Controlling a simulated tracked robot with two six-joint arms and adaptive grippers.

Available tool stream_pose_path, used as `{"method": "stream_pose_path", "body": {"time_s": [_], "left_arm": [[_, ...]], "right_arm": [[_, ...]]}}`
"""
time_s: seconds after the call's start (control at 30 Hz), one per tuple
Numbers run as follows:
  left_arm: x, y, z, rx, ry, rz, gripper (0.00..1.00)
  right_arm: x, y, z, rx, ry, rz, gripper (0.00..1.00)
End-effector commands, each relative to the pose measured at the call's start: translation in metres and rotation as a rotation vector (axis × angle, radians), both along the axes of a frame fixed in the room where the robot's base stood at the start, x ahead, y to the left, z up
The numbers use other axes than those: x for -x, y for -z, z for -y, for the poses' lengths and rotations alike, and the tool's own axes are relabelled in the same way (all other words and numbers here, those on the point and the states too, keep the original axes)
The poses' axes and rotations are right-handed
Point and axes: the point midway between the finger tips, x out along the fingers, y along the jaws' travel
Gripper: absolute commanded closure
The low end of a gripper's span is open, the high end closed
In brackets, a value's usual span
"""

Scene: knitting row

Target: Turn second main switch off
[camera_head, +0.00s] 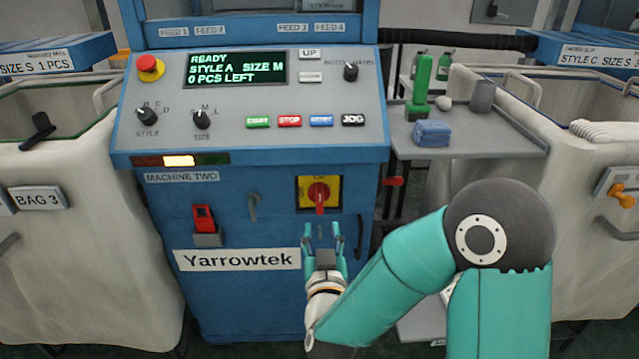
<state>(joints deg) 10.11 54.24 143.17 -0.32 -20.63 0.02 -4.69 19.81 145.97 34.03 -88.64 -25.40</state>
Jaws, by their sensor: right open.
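The main switch (319,192) is a red rotary handle on a yellow plate, low on the front of the blue cabinet marked MACHINE TWO (182,177). Its red handle points down; the lettering on the plate is too small to read. My right gripper (323,232) is open and empty just below the switch, fingers pointing up toward it. A small gap shows between the fingertips and the handle. The display (236,70) above reads READY, STYLE A, SIZE M, 0 PCS LEFT. My left gripper is not in view.
A red emergency button (150,68), knobs and coloured buttons sit on the grey panel. A red rocker (204,218) and a grey handle (254,207) flank the switch at left. A side shelf (500,138) holds a blue cloth (432,133). Fabric bags stand on both sides.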

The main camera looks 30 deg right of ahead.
Motion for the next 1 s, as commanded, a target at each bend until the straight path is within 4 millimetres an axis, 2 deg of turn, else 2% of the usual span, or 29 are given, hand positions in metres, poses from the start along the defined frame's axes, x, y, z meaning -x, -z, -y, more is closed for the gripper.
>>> {"method": "stream_pose_path", "body": {"time_s": [0.03, 0.3, 0.5, 0.7, 1.0], "left_arm": [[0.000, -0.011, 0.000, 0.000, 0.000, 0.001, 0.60], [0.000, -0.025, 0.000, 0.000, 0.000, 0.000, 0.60], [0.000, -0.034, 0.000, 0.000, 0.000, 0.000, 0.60], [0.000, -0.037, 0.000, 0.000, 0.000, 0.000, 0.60], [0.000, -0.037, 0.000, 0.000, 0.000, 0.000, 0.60]], "right_arm": [[-0.005, -0.003, 0.004, -0.004, 0.002, -0.003, 0.57], [-0.056, -0.002, 0.036, -0.002, 0.003, 0.000, 0.57], [-0.083, -0.001, 0.051, -0.003, -0.001, -0.001, 0.57], [-0.095, 0.000, 0.058, -0.003, -0.001, -0.001, 0.57], [-0.096, 0.001, 0.059, -0.003, -0.002, -0.001, 0.59]]}}
